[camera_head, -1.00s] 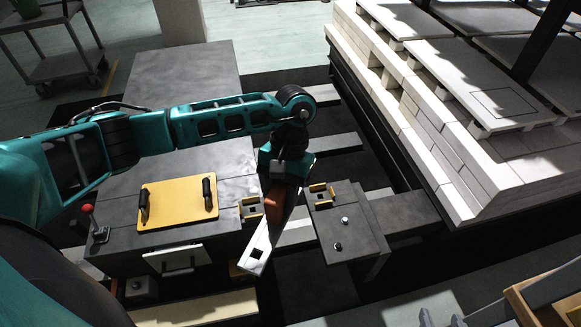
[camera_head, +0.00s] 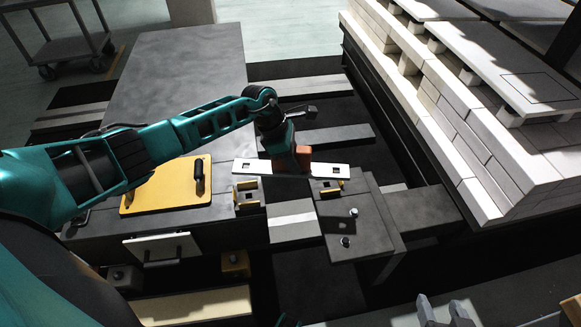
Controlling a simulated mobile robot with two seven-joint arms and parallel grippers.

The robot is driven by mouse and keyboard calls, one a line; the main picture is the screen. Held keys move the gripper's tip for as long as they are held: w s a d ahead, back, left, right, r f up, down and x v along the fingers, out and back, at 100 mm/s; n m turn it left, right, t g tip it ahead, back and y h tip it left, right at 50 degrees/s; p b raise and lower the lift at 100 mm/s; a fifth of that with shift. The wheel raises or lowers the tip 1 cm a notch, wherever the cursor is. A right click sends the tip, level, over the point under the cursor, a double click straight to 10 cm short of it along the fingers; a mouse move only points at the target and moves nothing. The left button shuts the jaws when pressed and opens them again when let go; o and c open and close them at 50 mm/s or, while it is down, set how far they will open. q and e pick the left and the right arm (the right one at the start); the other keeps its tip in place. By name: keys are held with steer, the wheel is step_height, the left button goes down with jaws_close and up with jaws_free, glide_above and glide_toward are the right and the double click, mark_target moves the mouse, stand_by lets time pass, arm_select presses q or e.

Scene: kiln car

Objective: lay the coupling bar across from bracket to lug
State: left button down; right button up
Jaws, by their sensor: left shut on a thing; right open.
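The coupling bar (camera_head: 323,170) is a white flat bar with a dark square hole near each end. My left gripper (camera_head: 293,163) is shut on its middle and holds it nearly level, running left to right. A yellow bracket (camera_head: 247,194) stands at the right edge of the dark block. A second yellow fitting, apparently the lug (camera_head: 328,188), stands on the dark plate across the gap. In the picture the bar's ends lie just beyond these two fittings; I cannot tell its height above them.
A yellow plate (camera_head: 165,190) with black handles lies on the dark block, left of the bracket. Two bolts (camera_head: 345,241) stand on the plate with the lug. A stack of pale bricks and slabs (camera_head: 480,130) fills the right. A gap lies between block and plate.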

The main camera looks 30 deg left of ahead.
arm_select(q)
steer(key=shift+w+a+f+n+t+y+b, duration=0.15)
steer(key=shift+w+a+f+n+t+b, duration=0.2)
steer(key=shift+f+n, duration=0.3)
steer(key=shift+w+a+f+n+t+y+b, duration=0.15)
steer(key=shift+w+a+f+n, duration=0.3)
steer(key=shift+n, duration=0.3)
arm_select(e)
steer(key=shift+w+a+f, duration=0.1)
steer(key=shift+w+f, duration=0.1)
steer(key=shift+f, duration=0.15)
steer(key=shift+f, duration=0.1)
arm_select(q)
steer(key=shift+f+b, duration=0.5)
steer(key=shift+b, duration=0.1)
steer(key=shift+f+b, duration=0.75)
steer(key=shift+f, duration=0.05)
step_height(320, 180, down, 3)
steer(key=b, duration=0.3)
steer(key=shift+f, duration=0.2)
arm_select(e)
steer(key=f, duration=0.1)
steer(key=a+f, duration=0.1)
steer(key=f, duration=0.1)
steer(key=shift+w+a+y, duration=0.2)
steer(key=shift+a+y, duration=0.1)
